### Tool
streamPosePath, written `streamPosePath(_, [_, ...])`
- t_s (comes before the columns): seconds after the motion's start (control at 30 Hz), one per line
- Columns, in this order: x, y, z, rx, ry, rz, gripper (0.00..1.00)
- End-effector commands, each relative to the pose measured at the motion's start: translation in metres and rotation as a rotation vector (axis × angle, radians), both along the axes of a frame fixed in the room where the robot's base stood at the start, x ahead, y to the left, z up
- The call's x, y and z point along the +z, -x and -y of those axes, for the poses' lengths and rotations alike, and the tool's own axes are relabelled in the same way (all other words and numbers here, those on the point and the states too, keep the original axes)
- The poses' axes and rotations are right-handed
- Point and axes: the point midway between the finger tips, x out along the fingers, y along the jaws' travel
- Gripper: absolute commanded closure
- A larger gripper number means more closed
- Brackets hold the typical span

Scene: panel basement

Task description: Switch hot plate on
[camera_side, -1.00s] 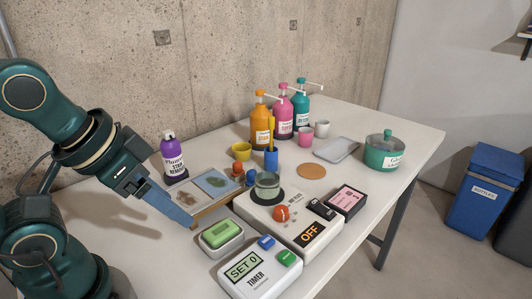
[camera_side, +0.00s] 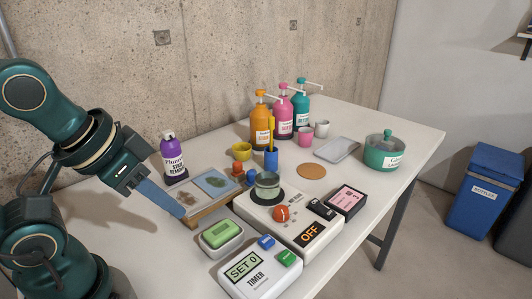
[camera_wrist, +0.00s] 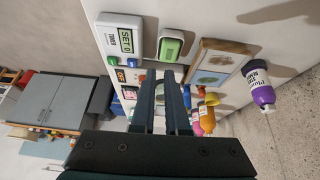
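The hot plate (camera_side: 262,222) is a white box on the table, with a red-orange knob (camera_side: 281,214) and a black display (camera_side: 309,233) reading OFF. A glass beaker (camera_side: 267,187) stands on its dark round plate. In the wrist view the OFF display (camera_wrist: 120,76) shows small, and my fingers partly hide the hot plate. My gripper (camera_side: 182,216) is left of the hot plate, apart from it, near the front edge of a wooden board. In the wrist view my gripper (camera_wrist: 160,76) shows two dark fingers with a narrow gap and nothing held between them.
A timer (camera_side: 258,272) reading SET 0 and a green block in a grey dish (camera_side: 222,248) are in front.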

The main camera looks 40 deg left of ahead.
Motion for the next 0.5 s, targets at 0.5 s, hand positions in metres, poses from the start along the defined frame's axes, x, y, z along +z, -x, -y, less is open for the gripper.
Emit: streamPosePath(0.5, [0.054, -0.102, -0.022, 0.239, -0.058, 0.247, 1.00])
